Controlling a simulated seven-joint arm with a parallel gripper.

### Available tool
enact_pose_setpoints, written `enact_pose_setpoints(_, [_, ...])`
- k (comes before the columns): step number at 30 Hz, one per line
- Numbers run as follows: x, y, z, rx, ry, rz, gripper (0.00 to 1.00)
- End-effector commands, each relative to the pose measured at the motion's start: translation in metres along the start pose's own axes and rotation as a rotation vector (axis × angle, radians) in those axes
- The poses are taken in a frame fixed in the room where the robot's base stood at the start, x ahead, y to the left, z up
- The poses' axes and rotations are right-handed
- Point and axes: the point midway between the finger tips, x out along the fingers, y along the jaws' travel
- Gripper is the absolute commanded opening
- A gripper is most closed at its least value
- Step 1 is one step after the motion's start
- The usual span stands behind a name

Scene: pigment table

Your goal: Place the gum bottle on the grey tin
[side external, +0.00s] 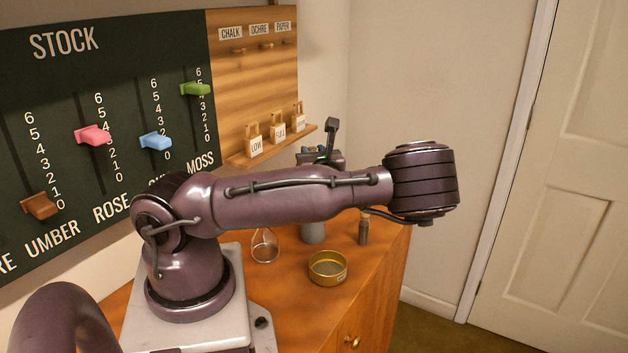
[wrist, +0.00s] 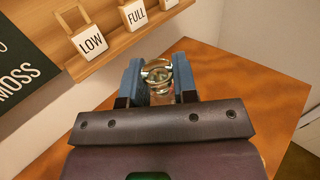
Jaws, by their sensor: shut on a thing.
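In the wrist view my gripper (wrist: 159,82) is shut on a clear glass object with a metallic ring at its top (wrist: 157,73), which looks like the gum bottle. The blue fingers press it from left and right; its lower part is hidden.
An open brass-coloured tin (side external: 328,269) stands at the table's front. A clear glass vessel (side external: 265,246) stands left of the grey body, a small dark bottle (side external: 363,231) right of it. A wall shelf (side external: 270,147) with labelled tags is close to my gripper.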

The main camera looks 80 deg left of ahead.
Motion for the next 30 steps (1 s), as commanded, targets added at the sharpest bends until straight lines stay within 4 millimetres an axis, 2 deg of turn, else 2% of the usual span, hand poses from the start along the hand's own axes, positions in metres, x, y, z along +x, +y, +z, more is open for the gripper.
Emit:
enact_pose_setpoints(9, [0.000,0.000,-0.038,0.002,-0.001,-0.001,0.00])
enact_pose_setpoints(21, [0.000,0.000,-0.043,-0.001,0.000,0.000,0.00])
enact_pose_setpoints(22, [0.000,0.000,-0.044,-0.001,0.001,0.000,0.29])
enact_pose_setpoints(25, [0.000,0.000,-0.044,-0.001,0.001,0.000,0.52])
enact_pose_setpoints(30, [0.000,0.000,-0.043,-0.001,0.001,0.000,0.52])
